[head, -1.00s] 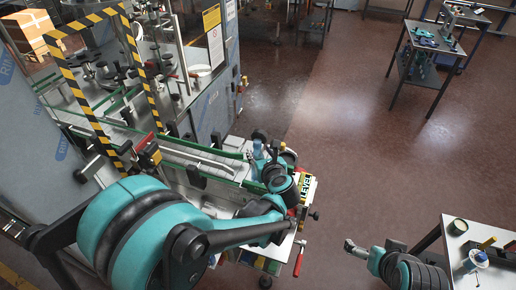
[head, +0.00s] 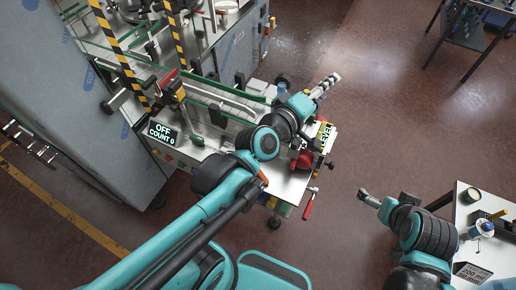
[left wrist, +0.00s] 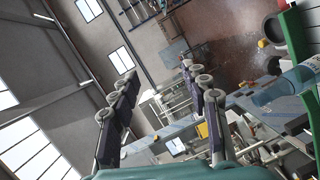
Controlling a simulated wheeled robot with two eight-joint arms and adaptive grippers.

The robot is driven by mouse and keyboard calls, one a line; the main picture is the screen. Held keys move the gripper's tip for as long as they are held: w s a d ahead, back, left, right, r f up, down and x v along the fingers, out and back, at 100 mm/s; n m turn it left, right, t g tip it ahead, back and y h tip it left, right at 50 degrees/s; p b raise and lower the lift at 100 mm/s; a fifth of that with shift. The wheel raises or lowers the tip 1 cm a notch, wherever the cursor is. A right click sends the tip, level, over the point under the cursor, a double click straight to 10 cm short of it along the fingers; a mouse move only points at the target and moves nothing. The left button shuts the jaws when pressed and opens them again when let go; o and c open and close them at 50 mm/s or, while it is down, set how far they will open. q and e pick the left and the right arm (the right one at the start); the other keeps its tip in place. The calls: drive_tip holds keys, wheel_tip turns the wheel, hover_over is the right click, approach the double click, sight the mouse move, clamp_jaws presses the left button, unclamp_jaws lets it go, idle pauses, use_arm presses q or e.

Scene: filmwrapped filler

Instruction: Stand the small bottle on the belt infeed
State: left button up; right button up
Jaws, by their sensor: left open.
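The small bottle (head: 281,89), pale blue and see-through, appears to stand at the right end of the belt infeed (head: 232,101), near its green rail. My left wrist and arm hide its lower part. My left gripper (head: 331,80) is open and empty, to the right of the bottle and apart from it, pointing up and right. In the left wrist view the open fingers (left wrist: 158,76) have nothing between them, and the bottle (left wrist: 287,86) shows at the right edge beside a green rail. My right gripper (head: 366,196) is over the floor at right; its fingers are too small to read.
A counter display (head: 162,132) reads OFF, COUNT 0. A yellow LEVEL sign (head: 325,136) and a red-handled tool (head: 308,208) are at the infeed's right end. A white side table (head: 466,240) with tape rolls stands at lower right. The floor between is clear.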

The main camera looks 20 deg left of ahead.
use_arm(q)
drive_tip(key=s+a+f+m+g+y, duration=0.4)
drive_tip(key=s+a+f+m+g, duration=0.4)
drive_tip(key=s+a+f+m, duration=0.3)
drive_tip(key=s+f, duration=0.3)
drive_tip(key=f, duration=0.1)
drive_tip(key=shift+s+a+f+g+y, duration=0.2)
drive_tip(key=shift+f+g+y, duration=0.1)
drive_tip(key=shift+g+y, duration=0.1)
